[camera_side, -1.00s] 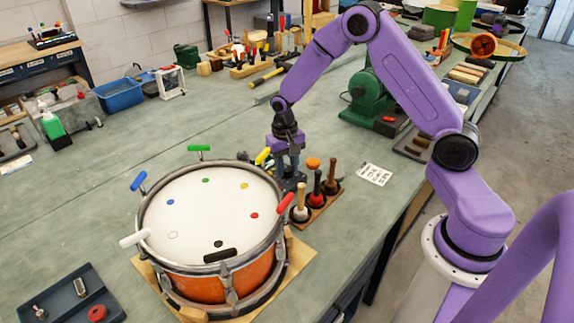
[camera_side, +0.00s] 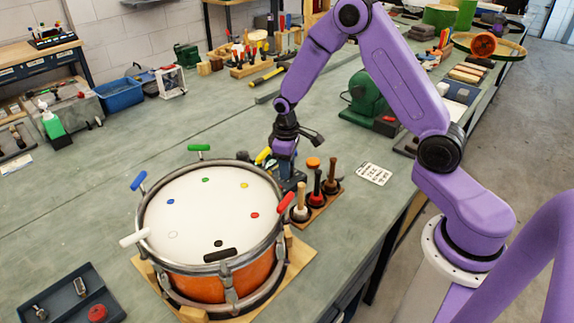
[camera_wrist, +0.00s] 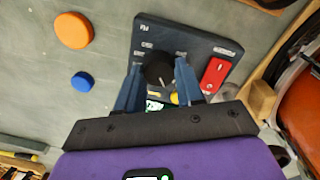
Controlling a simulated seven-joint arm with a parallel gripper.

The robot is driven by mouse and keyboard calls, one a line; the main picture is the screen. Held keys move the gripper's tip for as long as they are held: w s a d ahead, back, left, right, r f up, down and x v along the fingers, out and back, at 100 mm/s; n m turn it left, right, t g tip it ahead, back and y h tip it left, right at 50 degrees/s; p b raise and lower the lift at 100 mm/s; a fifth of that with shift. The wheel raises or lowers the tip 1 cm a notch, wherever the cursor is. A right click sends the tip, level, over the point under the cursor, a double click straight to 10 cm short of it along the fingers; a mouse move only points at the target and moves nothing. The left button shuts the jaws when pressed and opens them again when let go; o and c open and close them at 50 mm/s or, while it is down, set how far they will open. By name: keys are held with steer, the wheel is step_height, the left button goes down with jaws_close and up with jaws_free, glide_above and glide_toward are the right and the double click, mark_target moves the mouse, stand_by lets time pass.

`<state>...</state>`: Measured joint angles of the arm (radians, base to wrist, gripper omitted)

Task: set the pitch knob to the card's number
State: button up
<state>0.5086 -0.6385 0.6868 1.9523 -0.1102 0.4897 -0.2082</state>
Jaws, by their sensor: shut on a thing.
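The black pitch knob (camera_wrist: 158,70) sits on a dark panel box (camera_wrist: 200,38) in the wrist view. Small pale labels stand around it, too blurred to read. My gripper (camera_wrist: 159,66) is shut on the knob, with one blue finger on each side. In the side view my gripper (camera_side: 287,168) points down at the box behind the drum, and the knob is hidden there. The white card (camera_side: 374,173) lies flat on the bench to the right of the box. Its print is too small to read. A small lit display (camera_wrist: 155,105) shows partly below the knob.
A red switch (camera_wrist: 215,74) is on the panel, right of the knob. An orange disc (camera_wrist: 73,30) and a blue disc (camera_wrist: 82,81) lie left of the box. The drum (camera_side: 215,220) and a wooden rack of mallets (camera_side: 318,202) stand close by.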

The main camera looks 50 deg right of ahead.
steer(key=shift+n, duration=0.8)
steer(key=o, duration=1)
steer(key=r, duration=1.1)
steer(key=a+r, duration=0.1)
steer(key=r, duration=0.5)
steer(key=shift+s+r, duration=0.25)
